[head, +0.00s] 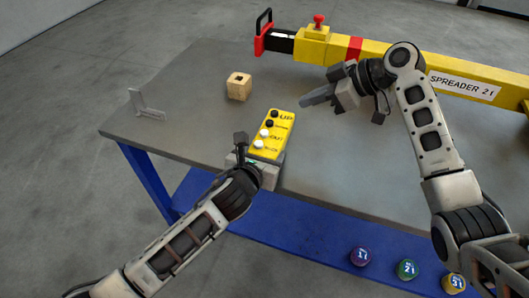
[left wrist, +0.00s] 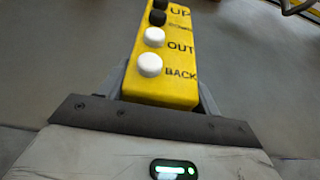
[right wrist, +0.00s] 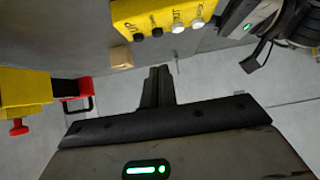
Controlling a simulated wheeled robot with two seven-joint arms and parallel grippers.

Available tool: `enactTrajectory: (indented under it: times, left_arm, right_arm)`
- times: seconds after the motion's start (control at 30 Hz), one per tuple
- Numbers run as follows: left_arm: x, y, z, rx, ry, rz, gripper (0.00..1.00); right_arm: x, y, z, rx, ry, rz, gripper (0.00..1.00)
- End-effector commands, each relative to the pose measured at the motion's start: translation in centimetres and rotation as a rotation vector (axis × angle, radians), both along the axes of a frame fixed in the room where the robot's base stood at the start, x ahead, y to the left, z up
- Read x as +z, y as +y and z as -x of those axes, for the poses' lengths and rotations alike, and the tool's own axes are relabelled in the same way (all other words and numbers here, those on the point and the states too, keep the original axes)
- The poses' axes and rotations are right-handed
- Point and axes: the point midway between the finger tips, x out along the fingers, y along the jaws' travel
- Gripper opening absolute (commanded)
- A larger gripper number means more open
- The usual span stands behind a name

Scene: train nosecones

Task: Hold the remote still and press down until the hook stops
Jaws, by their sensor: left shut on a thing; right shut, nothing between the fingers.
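The yellow remote (head: 271,142) has two black buttons marked UP and DOWN and two white ones marked OUT and BACK. It also shows in the left wrist view (left wrist: 160,92) and the right wrist view (right wrist: 150,12). My left gripper (head: 257,166) is shut on its near end, by the BACK button, holding it over the table. My right gripper (head: 306,98) is shut and empty, to the right of the remote and apart from it. A red end piece with a black loop (head: 263,32), possibly the hook, is on the yellow beam.
The yellow beam (head: 380,54) labelled SPREADER 21 runs along the far side of the grey table (head: 205,105). A wooden block with a hole (head: 239,87) and a grey bracket (head: 146,105) stand left. Several coloured round caps (head: 408,269) sit on the blue lower shelf.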

Motion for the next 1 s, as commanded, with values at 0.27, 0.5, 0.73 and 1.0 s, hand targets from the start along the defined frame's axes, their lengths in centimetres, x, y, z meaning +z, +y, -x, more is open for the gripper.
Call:
enactTrajectory:
  times: [0.27, 0.5, 0.73, 1.0]
  left_arm:
    - [-0.1, 0.0, 0.1, 0.0, 0.003, 0.0, 0.28]
    - [-0.1, 0.0, 0.1, 0.0, 0.003, 0.0, 0.28]
    - [-0.1, 0.0, 0.1, 0.0, 0.003, 0.0, 0.28]
    - [-0.1, 0.0, 0.1, 0.0, 0.003, -0.001, 0.28]
  right_arm:
    - [0.0, 0.0, 0.0, 0.0, 0.0, 0.0, 0.0]
    - [0.0, 0.0, 0.0, 0.0, 0.0, 0.0, 0.0]
    - [0.1, 0.3, -0.1, 0.008, -0.015, 0.011, 0.0]
    - [2.3, 6.2, -1.7, 0.155, -0.349, 0.258, 0.0]
